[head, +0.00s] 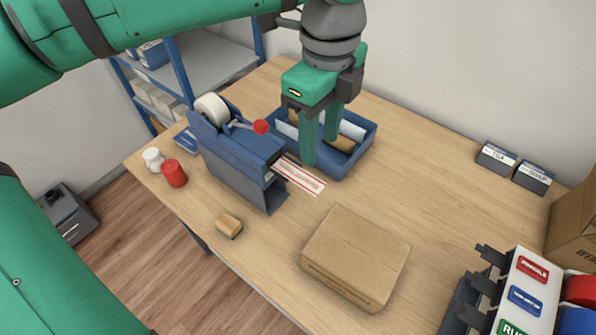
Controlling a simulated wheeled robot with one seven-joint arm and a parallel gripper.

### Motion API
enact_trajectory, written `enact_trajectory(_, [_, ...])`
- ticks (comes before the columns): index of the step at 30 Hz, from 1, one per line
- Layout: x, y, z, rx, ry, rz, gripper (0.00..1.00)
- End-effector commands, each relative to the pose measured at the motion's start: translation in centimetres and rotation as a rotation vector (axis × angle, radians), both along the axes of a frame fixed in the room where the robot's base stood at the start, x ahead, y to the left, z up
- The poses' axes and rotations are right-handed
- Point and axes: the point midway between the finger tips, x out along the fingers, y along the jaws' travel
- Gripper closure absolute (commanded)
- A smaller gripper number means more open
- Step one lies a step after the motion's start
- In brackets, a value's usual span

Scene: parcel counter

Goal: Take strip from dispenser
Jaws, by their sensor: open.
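The dispenser (238,166) is a blue machine with a white roll on top and a lever with a red knob. A white strip with red print (304,179) sticks out of its right side, low over the table. My gripper (319,150) points down with its two green fingers apart and empty. It is just behind and to the right of the strip, in front of the blue tray in the picture. The nearer finger appears close to the strip's far edge. I cannot tell if they touch. The strip's inner end is hidden in the dispenser.
A closed cardboard box (357,252) lies in front on the table (440,190). A small tan block (229,225), a red jar (174,173) and a white jar (153,159) are left. A label rack (520,300) stands lower right.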

Motion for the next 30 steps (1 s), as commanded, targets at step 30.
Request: enact_trajectory(30, [0.0,-0.1,-9.7,-0.003,0.001,-0.003,0.58])
